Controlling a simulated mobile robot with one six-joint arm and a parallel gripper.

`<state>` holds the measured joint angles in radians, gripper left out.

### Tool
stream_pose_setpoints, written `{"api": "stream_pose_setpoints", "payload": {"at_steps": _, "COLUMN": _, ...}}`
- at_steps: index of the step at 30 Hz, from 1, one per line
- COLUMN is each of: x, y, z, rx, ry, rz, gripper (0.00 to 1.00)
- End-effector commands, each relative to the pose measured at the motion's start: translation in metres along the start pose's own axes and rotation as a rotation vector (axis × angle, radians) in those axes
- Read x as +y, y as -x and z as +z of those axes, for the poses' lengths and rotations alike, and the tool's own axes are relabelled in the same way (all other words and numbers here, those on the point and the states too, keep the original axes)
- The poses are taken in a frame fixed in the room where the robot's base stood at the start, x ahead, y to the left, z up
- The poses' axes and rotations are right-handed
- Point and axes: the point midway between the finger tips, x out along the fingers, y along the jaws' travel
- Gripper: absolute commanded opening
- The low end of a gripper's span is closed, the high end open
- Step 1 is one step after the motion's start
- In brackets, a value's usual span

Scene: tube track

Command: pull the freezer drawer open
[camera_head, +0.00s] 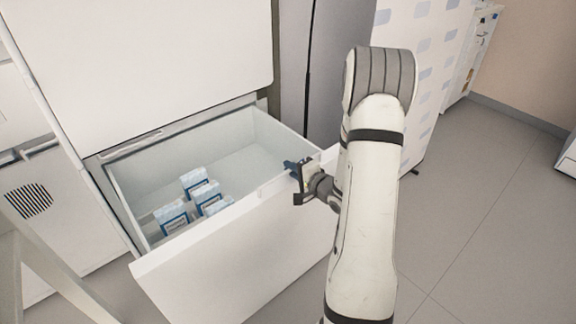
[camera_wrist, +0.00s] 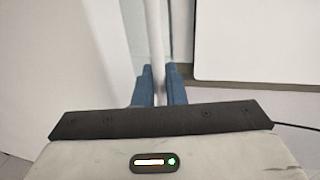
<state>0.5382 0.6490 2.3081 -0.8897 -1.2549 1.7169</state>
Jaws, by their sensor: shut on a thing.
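The white freezer drawer (camera_head: 235,245) stands pulled out from the freezer cabinet (camera_head: 140,50), and its inside shows from above. Several small white and blue boxes (camera_head: 173,217) sit in the drawer's near left part. My gripper (camera_head: 299,168) is at the right end of the drawer's front, at the top edge. In the wrist view its two blue fingers (camera_wrist: 159,88) are shut on the thin white upright edge of the drawer front (camera_wrist: 154,40). The exact contact at the fingertips is small and partly hidden.
A tall grey panel (camera_head: 340,60) and a white patterned partition (camera_head: 430,50) stand right of the freezer. A white unit with a round vent (camera_head: 30,200) stands at the left. The grey floor (camera_head: 490,220) at the right is clear.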

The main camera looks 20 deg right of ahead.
Motion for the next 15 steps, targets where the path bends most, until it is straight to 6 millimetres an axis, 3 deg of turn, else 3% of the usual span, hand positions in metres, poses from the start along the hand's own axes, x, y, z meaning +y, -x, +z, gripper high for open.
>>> {"api": "stream_pose_setpoints", "payload": {"at_steps": 13, "x": 0.0007, "y": 0.0021, "z": -0.0008, "rx": 0.002, "ry": 0.0, "rz": 0.0, "gripper": 0.0}}
{"api": "stream_pose_setpoints", "payload": {"at_steps": 14, "x": 0.0007, "y": 0.0021, "z": -0.0008, "rx": 0.002, "ry": 0.0, "rz": 0.0, "gripper": 0.11}}
{"api": "stream_pose_setpoints", "payload": {"at_steps": 15, "x": 0.0007, "y": 0.0021, "z": -0.0008, "rx": 0.001, "ry": 0.0, "rz": 0.0, "gripper": 0.15}}
